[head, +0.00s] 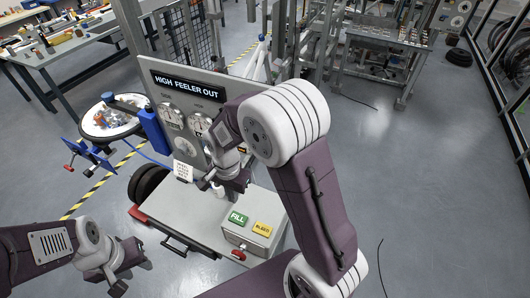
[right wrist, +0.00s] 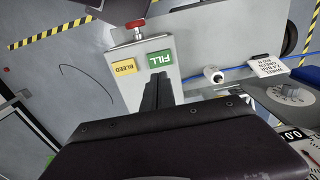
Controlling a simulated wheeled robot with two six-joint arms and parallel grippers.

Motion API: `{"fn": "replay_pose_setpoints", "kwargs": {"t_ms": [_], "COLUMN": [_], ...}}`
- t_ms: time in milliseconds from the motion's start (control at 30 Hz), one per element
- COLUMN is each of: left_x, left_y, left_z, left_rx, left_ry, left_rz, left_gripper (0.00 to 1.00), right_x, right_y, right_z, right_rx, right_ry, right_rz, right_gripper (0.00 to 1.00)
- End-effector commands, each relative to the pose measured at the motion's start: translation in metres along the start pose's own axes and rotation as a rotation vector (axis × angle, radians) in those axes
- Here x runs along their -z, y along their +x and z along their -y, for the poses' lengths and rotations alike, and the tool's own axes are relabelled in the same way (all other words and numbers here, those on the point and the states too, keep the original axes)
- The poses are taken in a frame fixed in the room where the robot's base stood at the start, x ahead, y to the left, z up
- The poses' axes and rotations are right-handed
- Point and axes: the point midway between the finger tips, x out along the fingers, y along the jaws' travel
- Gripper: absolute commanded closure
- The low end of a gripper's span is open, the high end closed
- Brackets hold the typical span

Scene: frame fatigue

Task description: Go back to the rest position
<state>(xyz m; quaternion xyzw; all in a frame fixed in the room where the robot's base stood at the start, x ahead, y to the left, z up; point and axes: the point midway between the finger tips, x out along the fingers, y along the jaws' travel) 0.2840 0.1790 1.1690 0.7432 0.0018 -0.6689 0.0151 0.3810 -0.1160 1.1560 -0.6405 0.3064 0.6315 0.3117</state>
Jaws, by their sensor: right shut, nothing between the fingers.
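My right gripper (head: 238,190) is in front of the grey panel, low over the grey bench top. In the right wrist view its dark fingers (right wrist: 157,90) are together with nothing between them, and they overlap the control box in the picture. My right arm reaches across the middle of the head view and bends down to the gripper. My left gripper (head: 130,270) is at the lower left, above the floor and apart from the bench. Its finger gap is too small to judge.
The grey panel (head: 228,85) with dials reads HIGH FEELER OUT. The control box (head: 262,243) has a green FILL button (head: 238,218), a yellow BLEED button (head: 263,229) and a red knob (head: 239,255). A round tray (head: 90,128) and blue clamp stand left. Open floor lies right.

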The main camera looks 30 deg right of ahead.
Motion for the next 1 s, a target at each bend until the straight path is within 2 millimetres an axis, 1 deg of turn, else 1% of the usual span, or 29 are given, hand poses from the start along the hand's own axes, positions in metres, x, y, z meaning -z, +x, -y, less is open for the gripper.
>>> {"fn": "replay_pose_setpoints", "kwargs": {"t_ms": [167, 233, 267, 333, 367, 400, 433, 467, 500, 600, 700, 800, 833, 900, 1000], "left_x": [0.000, -0.001, -0.002, -0.005, -0.007, -0.009, -0.010, -0.011, -0.013, -0.013, -0.013, -0.012, -0.012, -0.012, -0.012], "left_y": [0.001, 0.013, 0.022, 0.051, 0.065, 0.083, 0.096, 0.107, 0.122, 0.126, 0.121, 0.119, 0.119, 0.119, 0.119], "left_z": [0.000, 0.000, 0.000, 0.001, 0.001, 0.002, 0.002, 0.002, 0.002, 0.003, 0.002, 0.002, 0.002, 0.002, 0.002], "left_rx": [0.000, 0.000, 0.000, 0.000, 0.000, 0.000, 0.000, 0.000, 0.000, 0.000, 0.000, 0.000, 0.000, 0.000, 0.000], "left_ry": [0.000, 0.000, 0.000, 0.000, 0.000, 0.000, 0.000, 0.000, 0.000, 0.000, 0.000, 0.000, 0.000, 0.000, 0.000], "left_rz": [0.000, -0.001, -0.001, 0.000, 0.000, 0.000, 0.000, 0.001, 0.001, 0.001, 0.000, -0.001, -0.001, -0.001, -0.001], "left_gripper": [0.64, 0.64, 0.64, 0.64, 0.64, 0.64, 0.64, 0.64, 0.64, 0.64, 0.64, 0.64, 0.64, 0.64, 0.64], "right_x": [0.000, 0.004, 0.007, 0.016, 0.018, 0.019, 0.018, 0.016, 0.012, 0.001, -0.010, -0.015, -0.013, -0.012, -0.012], "right_y": [0.001, 0.011, 0.016, 0.032, 0.042, 0.055, 0.065, 0.075, 0.089, 0.099, 0.101, 0.105, 0.105, 0.105, 0.105], "right_z": [0.000, -0.001, -0.001, -0.008, -0.017, -0.031, -0.042, -0.055, -0.072, -0.099, -0.114, -0.119, -0.118, -0.116, -0.116], "right_rx": [0.000, 0.006, 0.016, 0.042, 0.047, 0.054, 0.060, 0.063, 0.068, 0.068, 0.058, 0.052, 0.055, 0.057, 0.056], "right_ry": [0.001, 0.011, 0.020, 0.055, 0.074, 0.086, 0.061, 0.015, -0.075, -0.324, -0.557, -0.741, -0.783, -0.851, -0.884], "right_rz": [0.000, -0.003, -0.008, -0.022, -0.025, -0.029, -0.033, -0.036, -0.044, -0.055, -0.057, -0.059, -0.067, -0.075, -0.077], "right_gripper": [1.00, 1.00, 1.00, 1.00, 1.00, 1.00, 1.00, 1.00, 1.00, 1.00, 1.00, 1.00, 1.00, 1.00, 1.00]}}
